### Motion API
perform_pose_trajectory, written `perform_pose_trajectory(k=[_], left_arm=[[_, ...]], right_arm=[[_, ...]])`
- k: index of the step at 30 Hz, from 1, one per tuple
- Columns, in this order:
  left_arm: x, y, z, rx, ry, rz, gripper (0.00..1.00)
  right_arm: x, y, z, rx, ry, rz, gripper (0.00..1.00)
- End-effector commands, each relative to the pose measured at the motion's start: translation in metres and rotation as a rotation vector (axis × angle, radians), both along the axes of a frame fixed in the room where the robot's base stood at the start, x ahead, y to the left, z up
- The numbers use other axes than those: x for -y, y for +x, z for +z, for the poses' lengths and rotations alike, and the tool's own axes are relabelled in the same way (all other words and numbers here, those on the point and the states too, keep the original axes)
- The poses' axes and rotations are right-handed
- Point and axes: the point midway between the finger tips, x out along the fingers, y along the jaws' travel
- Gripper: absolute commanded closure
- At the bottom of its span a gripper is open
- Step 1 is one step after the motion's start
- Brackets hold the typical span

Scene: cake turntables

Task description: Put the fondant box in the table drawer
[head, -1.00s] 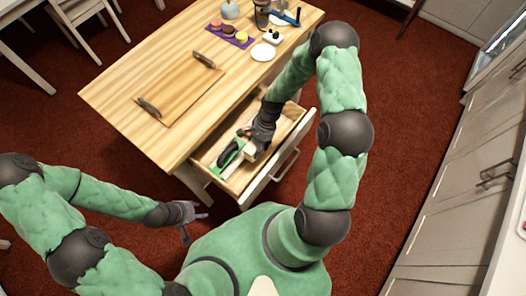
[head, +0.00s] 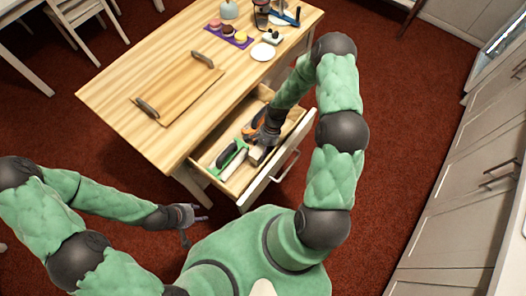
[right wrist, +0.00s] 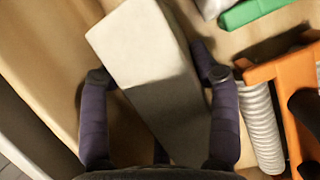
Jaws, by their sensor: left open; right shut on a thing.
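The fondant box (right wrist: 150,70) is a plain pale block between the fingers of my right gripper (right wrist: 155,78) in the right wrist view. In the head view its pale end (head: 256,156) shows just below my right gripper (head: 262,146), which is inside the open table drawer (head: 267,184). My right gripper is shut on the box. I cannot tell whether the box touches the drawer floor. My left gripper (head: 190,216) is open and empty, above the red floor in front of the table.
The drawer also holds a green-handled tool (head: 228,156), a pale roller-like thing (head: 235,164) and an orange tool (right wrist: 285,75), close beside the box. On the wooden table (head: 120,75) are a board (head: 180,90), a purple mat with cakes and a white plate (head: 263,52).

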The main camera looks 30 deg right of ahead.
Motion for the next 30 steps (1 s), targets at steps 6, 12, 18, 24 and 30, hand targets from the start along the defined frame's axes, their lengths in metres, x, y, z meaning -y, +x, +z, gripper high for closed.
perform_pose_trajectory(k=[6, 12, 18, 24, 30], left_arm=[[0.0, 0.0, -0.0054, 0.0, 0.0, 0.0, 0.52], [0.0, 0.0, -0.0089, 0.0, 0.0, 0.0, 0.52], [0.0, 0.0, -0.0083, 0.0, 0.0, 0.0, 0.52], [0.0, 0.0, -0.0083, 0.0, 0.0, 0.0, 0.52], [0.0, 0.0001, -0.0067, 0.0, 0.0, 0.0, 0.52]], right_arm=[[0.0001, 0.0003, -0.0064, 0.0, 0.0, 0.0, 0.96], [0.0001, 0.0003, -0.0109, 0.0, 0.0, 0.0, 0.96], [-0.0001, 0.0, -0.0106, 0.0, 0.0, 0.0, 0.14], [-0.0001, 0.0, -0.0105, 0.0, 0.0, 0.0, 0.14], [-0.0001, 0.0, -0.0086, 0.0, 0.0, 0.0, 0.14]])
